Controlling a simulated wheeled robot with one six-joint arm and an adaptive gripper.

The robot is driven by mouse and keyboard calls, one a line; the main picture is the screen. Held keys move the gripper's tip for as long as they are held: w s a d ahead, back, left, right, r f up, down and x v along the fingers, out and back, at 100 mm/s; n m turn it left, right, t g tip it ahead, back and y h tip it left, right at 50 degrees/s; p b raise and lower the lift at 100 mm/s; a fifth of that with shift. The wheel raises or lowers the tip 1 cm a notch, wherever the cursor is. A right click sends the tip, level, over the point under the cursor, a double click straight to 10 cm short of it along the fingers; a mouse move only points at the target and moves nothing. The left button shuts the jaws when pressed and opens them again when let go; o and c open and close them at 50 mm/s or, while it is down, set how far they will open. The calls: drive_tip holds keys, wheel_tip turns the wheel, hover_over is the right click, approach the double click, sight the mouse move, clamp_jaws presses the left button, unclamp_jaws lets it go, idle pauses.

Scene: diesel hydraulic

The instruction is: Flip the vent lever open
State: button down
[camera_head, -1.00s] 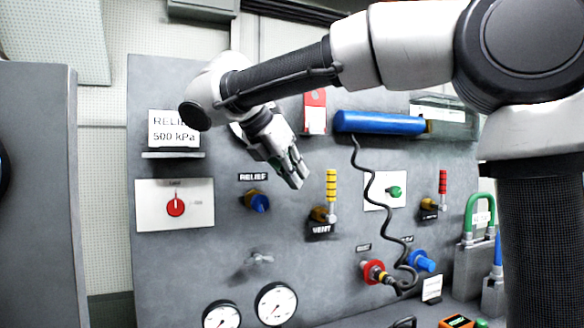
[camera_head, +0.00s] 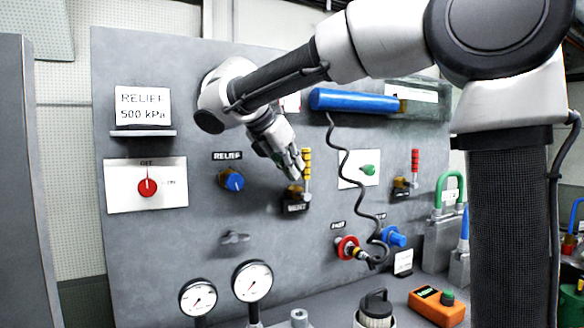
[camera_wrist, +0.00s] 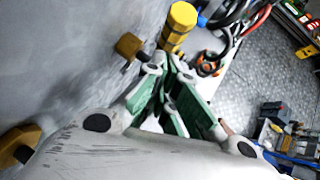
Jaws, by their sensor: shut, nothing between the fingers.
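The vent lever (camera_head: 307,160) has a banded yellow handle that stands upright on a brass valve above the VENT label (camera_head: 296,208). My gripper (camera_head: 297,172) is shut and empty, just left of the handle and close to it. It hides part of the valve. In the wrist view the yellow, dark-banded lever handle (camera_wrist: 181,20) lies just beyond the fingertips of my gripper (camera_wrist: 170,62). Whether they touch is not clear.
A blue cylinder (camera_head: 355,101) and its coiled dark hose (camera_head: 343,170) are right of the lever. A second, red-banded lever (camera_head: 414,162) is farther right. The blue relief knob (camera_head: 232,180) is left. Gauges (camera_head: 252,281) stand below.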

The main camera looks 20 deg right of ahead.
sight(308, 169)
drive_tip(key=shift+d, duration=0.1)
drive_tip(key=shift+d+r+y, duration=0.15)
drive_tip(key=shift+d+y, duration=0.05)
drive_tip(key=shift+y, duration=0.1)
drive_tip(key=shift+d, duration=0.15)
drive_tip(key=d+y, duration=0.1)
drive_tip(key=y, duration=0.1)
drive_tip(key=d+r+g+y, duration=0.1)
drive_tip(key=shift+w+d+m, duration=0.35)
drive_tip(key=shift+m, duration=0.05)
drive_tip(key=w+d+f+m+g+y, duration=0.1)
drive_tip(key=d+f+g+y, duration=0.1)
drive_tip(key=d+f+y, duration=0.3)
drive_tip(key=shift+w+d+y, duration=0.4)
drive_tip(key=shift+d+y, duration=1.65)
drive_tip(key=shift+y, duration=1.05)
drive_tip(key=shift+f, duration=0.15)
